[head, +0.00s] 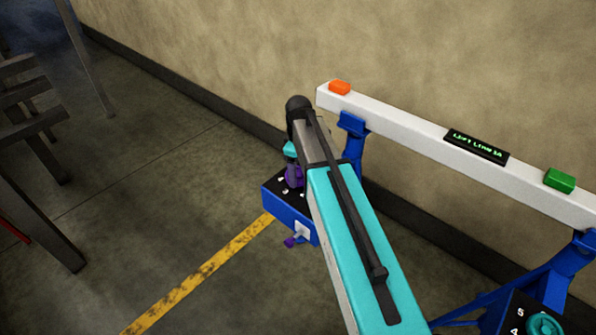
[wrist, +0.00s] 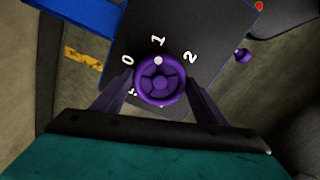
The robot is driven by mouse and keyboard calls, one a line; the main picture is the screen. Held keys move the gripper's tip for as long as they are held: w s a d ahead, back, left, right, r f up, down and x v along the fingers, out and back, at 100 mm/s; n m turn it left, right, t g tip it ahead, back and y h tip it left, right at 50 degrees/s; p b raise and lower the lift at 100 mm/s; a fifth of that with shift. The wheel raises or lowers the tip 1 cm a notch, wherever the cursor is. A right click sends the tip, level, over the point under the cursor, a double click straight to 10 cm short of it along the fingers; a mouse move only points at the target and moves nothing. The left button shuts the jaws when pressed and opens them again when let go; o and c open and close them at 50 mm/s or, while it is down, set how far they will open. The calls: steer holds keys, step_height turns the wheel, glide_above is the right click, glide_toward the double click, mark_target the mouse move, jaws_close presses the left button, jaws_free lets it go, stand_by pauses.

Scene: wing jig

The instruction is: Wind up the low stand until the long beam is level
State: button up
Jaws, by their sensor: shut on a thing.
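The long white beam (head: 400,134) rests on two blue stands and slants down to the right in the head view; I cannot tell from this angle whether it is level. Its display (head: 476,146) shows small green text, seemingly starting "LEFT". The left stand (head: 352,140) has a box with a black top (head: 272,188). A purple handwheel (wrist: 160,80) sits on this top, with its white mark near the 1. My gripper (wrist: 160,88) is shut on this wheel, one finger on each side. In the head view my arm hides most of the wheel.
An orange block (head: 340,87) and a green block (head: 559,179) sit on the beam. The right stand (head: 570,262) carries a teal wheel (head: 543,325). A small purple knob (head: 291,241) sticks out of the left box.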

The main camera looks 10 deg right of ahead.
mark_target(298, 174)
steer(key=shift+m, duration=0.5)
steer(key=m+p, duration=0.1)
steer(key=m, duration=0.4)
steer(key=shift+a+r+p, duration=0.1)
steer(key=shift+p, duration=0.25)
steer(key=m, duration=0.5)
steer(key=shift+m+p, duration=0.4)
steer(key=o, duration=1.1)
steer(key=shift+r+b, duration=0.95)
steer(key=shift+r, duration=5.9)
